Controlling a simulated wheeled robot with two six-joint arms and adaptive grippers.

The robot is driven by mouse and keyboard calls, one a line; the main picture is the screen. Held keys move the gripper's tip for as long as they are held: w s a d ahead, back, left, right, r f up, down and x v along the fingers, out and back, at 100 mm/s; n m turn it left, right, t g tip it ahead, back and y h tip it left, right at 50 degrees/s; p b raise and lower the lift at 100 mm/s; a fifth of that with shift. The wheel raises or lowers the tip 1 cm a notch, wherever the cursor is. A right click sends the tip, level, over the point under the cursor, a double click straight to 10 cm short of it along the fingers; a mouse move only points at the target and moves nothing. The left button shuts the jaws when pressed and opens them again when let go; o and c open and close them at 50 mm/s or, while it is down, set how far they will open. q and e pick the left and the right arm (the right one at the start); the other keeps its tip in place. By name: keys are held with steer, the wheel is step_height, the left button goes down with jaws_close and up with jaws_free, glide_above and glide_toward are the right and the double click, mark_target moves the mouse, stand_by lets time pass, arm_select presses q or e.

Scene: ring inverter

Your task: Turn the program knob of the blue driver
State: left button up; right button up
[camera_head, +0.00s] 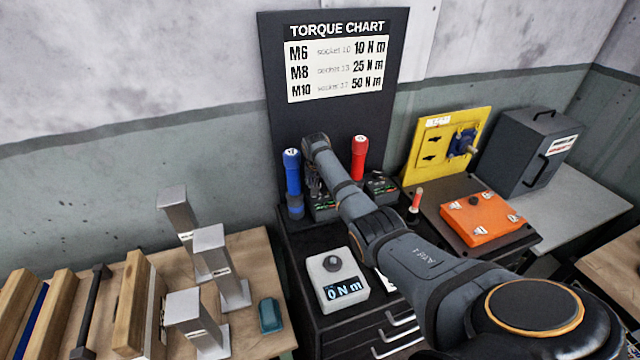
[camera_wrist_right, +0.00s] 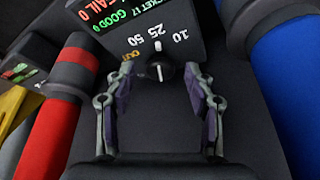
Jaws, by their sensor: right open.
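The blue driver (camera_head: 292,178) stands upright at the left of the black cabinet top, and it fills the right side of the wrist view (camera_wrist_right: 285,85). A dark control box (camera_wrist_right: 185,25) beside it carries a small black program knob (camera_wrist_right: 158,72) with a white line. Marks 10, 25, 50 and OUT ring the knob; the line appears to lie toward 25. My right gripper (camera_wrist_right: 161,88) is open, its fingers on either side of the knob, apparently apart from it. In the head view my right gripper (camera_head: 313,184) is partly hidden by its arm. My left gripper is out of view.
A red driver (camera_head: 359,158) stands right of my arm. A white torque tester (camera_head: 337,281) reads 0 N m in front. The torque chart (camera_head: 335,70) stands behind.

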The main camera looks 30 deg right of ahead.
steer(key=shift+c, duration=1.4)
jaws_close()
steer(key=shift+r+n+y+p, duration=0.15)
steer(key=shift+n+y+p, duration=0.15)
steer(key=shift+n+p, duration=0.5)
steer(key=shift+d+n+t+y+p, duration=0.15)
steer(key=shift+n+t+y+p, duration=0.2)
steer(key=shift+n+p, duration=0.55)
steer(key=shift+s+d+n+y, duration=0.1)
steer(key=shift+n+y, duration=0.25)
steer(key=shift+n, duration=0.85)
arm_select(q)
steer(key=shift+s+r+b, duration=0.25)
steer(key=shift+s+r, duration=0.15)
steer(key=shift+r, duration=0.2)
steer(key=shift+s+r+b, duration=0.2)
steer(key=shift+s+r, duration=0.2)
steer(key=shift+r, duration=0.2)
arm_select(e)
steer(key=shift+n+t+y, duration=0.25)
steer(key=shift+n+y, duration=0.15)
steer(key=shift+n, duration=0.6)
